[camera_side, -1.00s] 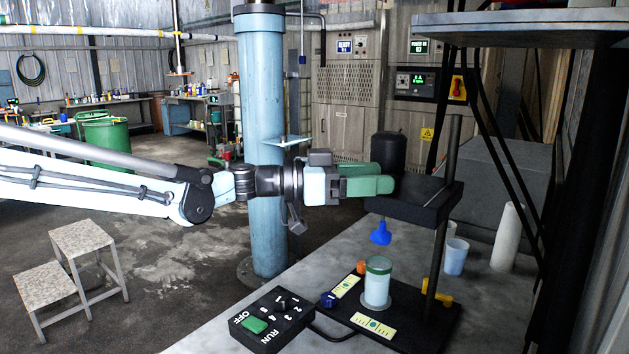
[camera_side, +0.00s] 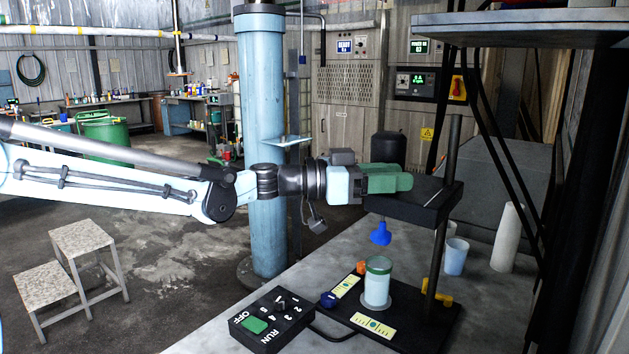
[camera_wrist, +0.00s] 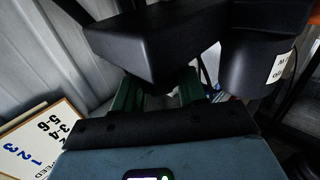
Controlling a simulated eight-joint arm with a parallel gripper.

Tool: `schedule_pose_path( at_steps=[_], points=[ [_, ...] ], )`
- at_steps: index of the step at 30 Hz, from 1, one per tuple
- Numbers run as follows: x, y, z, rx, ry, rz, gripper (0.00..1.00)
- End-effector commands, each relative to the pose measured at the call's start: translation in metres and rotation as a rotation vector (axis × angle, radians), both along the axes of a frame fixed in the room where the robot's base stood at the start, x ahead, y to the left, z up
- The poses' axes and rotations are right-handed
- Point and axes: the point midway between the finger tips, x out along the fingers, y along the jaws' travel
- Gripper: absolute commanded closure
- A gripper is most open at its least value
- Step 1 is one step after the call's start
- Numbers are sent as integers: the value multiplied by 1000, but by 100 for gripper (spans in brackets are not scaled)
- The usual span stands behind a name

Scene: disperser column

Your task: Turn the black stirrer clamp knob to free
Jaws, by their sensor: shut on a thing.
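The stirrer stands on the bench, with its black head (camera_side: 412,207) on a dark upright post (camera_side: 439,250) and a blue impeller (camera_side: 380,233) hanging below. My gripper (camera_side: 392,179) reaches in from the left, its green fingers level with the head's upper side and overlapping it in the side view. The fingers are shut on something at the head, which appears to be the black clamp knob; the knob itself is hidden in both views. In the wrist view, a black body (camera_wrist: 150,45) covers the tips of the green fingers. A black cylinder (camera_wrist: 252,68) with a white label is at right.
A clear beaker (camera_side: 376,285) stands on the black base (camera_side: 405,330) under the impeller. A black control box (camera_side: 270,320) with a green button is at the bench's front. A white cylinder (camera_side: 508,238) and a cup (camera_side: 455,257) stand to the right. A shelf (camera_side: 530,32) overhangs above right.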

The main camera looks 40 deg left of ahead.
Motion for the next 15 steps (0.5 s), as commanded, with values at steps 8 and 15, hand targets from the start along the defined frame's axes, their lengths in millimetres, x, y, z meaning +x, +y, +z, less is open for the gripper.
schedule_pose_path(
  at_steps=[8,15],
  points=[
    [-1,0,0,0,0,41,89],
    [-2,-1,0,-1,-1,180,89]
  ],
)
